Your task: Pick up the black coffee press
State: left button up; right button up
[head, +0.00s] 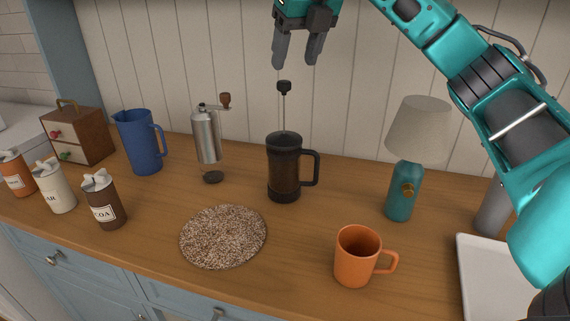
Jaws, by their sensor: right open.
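The black coffee press (285,172) stands upright near the middle of the wooden counter. Its plunger rod is raised and ends in a black knob. Its handle points to the right. My right gripper (296,63) appears above the press in the head view, with its two grey fingers pointing down. The fingers are apart and nothing is between them. The plunger knob shows just below the fingertips in the picture; I cannot tell how far apart they are in depth. My left gripper is not in view.
A steel grinder (207,138) and blue pitcher (140,143) stand left of the press. A speckled round mat (223,237) and orange mug (355,257) are in front. A teal lamp (404,190) and white tray (490,275) are to the right. Labelled canisters (104,203) stand at left.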

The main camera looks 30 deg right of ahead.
aim_at(284, 91)
jog(key=x, duration=0.5)
jog(key=shift+f, duration=0.2)
jog(key=shift+w+x, duration=0.15)
jog(key=shift+x, duration=1.2)
jog(key=shift+w+x, duration=0.15)
jog(key=shift+x, duration=1.25)
jog(key=shift+a+r, duration=0.15)
jog(key=shift+c, duration=0.2)
grip_shut()
jog(key=shift+r, duration=0.15)
